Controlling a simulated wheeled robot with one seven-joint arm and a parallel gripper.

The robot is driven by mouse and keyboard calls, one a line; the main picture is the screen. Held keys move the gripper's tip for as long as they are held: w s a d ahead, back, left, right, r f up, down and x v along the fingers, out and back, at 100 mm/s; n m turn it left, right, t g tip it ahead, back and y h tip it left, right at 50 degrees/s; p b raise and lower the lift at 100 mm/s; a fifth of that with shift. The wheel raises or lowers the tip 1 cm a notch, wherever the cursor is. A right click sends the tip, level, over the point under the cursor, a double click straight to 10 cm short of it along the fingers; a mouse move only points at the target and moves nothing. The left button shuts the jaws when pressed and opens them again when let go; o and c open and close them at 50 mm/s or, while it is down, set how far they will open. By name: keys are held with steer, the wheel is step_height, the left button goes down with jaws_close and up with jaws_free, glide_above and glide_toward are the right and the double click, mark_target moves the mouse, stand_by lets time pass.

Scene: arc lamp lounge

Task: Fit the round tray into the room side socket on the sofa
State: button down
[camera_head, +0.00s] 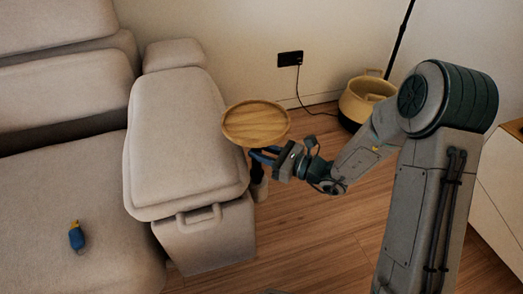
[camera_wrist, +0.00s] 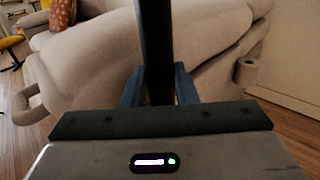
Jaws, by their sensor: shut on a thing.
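The round wooden tray (camera_head: 255,123) is held level beside the sofa's padded arm (camera_head: 178,140), with a dark stem below it. My gripper (camera_head: 257,154) is shut on this stem, which stands upright between the blue fingers in the wrist view (camera_wrist: 157,60). A pale piece (camera_head: 260,188) shows below the fingers; I cannot tell whether it belongs to the stem or the sofa. A pale loop (camera_head: 200,214) juts from the front end of the sofa arm. A pale ring (camera_wrist: 246,71) shows on the right in the wrist view. I cannot tell which is the room side socket.
A blue and yellow object (camera_head: 76,237) lies on the sofa seat. A yellow pot (camera_head: 365,98) stands by the wall, near a black socket plate (camera_head: 290,58) with a cord. A white cabinet (camera_head: 500,190) is at right. Wooden floor (camera_head: 315,225) in front is clear.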

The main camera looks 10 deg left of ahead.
steer(key=shift+f+b, duration=1)
steer(key=shift+f, duration=0.55)
steer(key=c, duration=1.1)
jaws_free()
steer(key=shift+s, duration=0.1)
